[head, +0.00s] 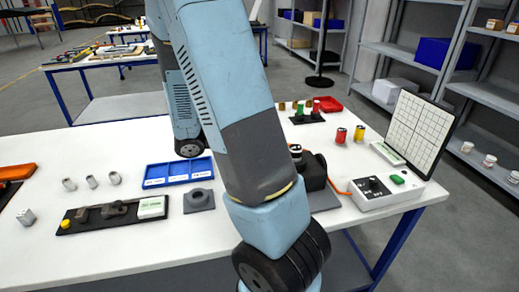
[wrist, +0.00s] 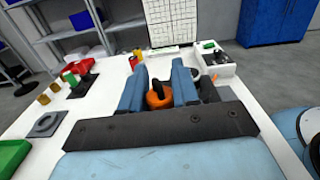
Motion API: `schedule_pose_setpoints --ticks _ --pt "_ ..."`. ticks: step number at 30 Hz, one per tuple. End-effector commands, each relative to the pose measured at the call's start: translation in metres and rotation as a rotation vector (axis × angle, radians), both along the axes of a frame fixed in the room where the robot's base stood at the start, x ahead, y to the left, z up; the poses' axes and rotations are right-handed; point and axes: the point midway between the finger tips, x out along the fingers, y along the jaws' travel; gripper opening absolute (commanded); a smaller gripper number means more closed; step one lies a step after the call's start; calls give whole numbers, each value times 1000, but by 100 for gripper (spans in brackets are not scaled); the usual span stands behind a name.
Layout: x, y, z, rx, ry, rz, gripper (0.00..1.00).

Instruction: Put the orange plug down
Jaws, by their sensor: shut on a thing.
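In the wrist view, the orange plug (wrist: 158,100) sits between the two blue fingers of my gripper (wrist: 158,88), with a dark stem pointing up from it. My gripper is shut on it. The white tabletop is in front of the fingers; whether the plug touches it, I cannot tell. In the head view, my arm hides the plug and the fingers. An orange cable (head: 337,190) runs beside a white control box (head: 385,192) at the table's right.
A dark device (head: 313,172) stands right of my arm. A gridded panel (head: 416,132) rises behind the control box. A blue tray (head: 178,172), a grey holder (head: 199,200) and a black fixture strip (head: 112,214) lie left.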

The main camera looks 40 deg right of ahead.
Motion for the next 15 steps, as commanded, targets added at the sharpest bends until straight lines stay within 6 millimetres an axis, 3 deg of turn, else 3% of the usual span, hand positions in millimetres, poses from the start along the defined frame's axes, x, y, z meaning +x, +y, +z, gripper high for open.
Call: schedule_pose_setpoints --ticks 9,15 --pt "48 -41 -28 -1 2 -2 0" --pt "68 -58 -52 -1 3 -1 0"
